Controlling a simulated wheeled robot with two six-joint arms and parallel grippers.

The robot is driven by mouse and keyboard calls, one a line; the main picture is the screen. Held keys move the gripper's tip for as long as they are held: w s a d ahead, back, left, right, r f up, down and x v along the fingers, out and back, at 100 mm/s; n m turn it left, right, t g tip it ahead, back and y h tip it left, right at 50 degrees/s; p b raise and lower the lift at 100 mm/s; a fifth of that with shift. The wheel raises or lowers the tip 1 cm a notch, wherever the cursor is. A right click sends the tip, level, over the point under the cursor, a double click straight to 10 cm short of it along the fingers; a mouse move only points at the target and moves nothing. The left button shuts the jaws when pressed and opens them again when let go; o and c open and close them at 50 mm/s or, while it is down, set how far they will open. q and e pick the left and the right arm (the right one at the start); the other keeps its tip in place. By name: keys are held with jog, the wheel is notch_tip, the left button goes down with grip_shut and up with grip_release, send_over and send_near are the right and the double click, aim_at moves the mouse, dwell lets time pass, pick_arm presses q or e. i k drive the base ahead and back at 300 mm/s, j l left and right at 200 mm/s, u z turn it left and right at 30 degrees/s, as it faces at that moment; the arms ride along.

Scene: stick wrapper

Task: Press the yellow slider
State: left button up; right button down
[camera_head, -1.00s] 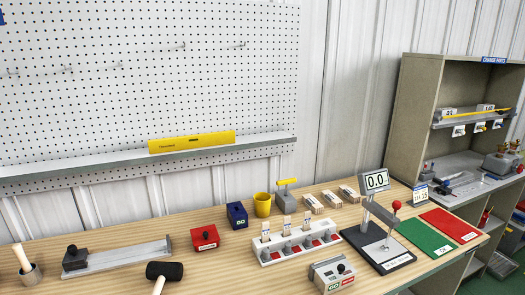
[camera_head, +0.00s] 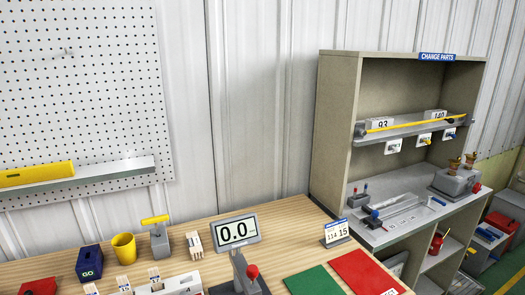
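No part is plainly marked as the yellow slider, and several yellow parts show. A small yellow piece (camera_head: 427,136) sits on the middle of three white tags under the cabinet's upper shelf, between a dark one and a blue one. A long thin yellow rod (camera_head: 400,123) lies along the front of that shelf. A yellow-topped handle (camera_head: 155,219) stands on a grey block (camera_head: 160,242) on the wooden bench. A long yellow bar (camera_head: 35,174) lies on the pegboard ledge. Neither of my grippers is in view.
The grey cabinet (camera_head: 333,120) stands at the right, with clear tools and a grey device (camera_head: 455,180) on its lower shelf. A display reading 0.0 (camera_head: 237,230), a yellow cup (camera_head: 123,246) and red (camera_head: 365,272) and green (camera_head: 314,281) mats are on the bench.

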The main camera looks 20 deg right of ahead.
aim_at(422, 140)
jog(key=i+l, duration=0.1)
jog(key=l, duration=1.3)
jog(key=i+l, duration=0.15)
jog(key=l, duration=0.6)
jog(key=i+l, duration=0.1)
jog(key=l, duration=0.6)
jog(key=i+l, duration=0.1)
jog(key=l, duration=1.3)
jog(key=i, duration=0.05)
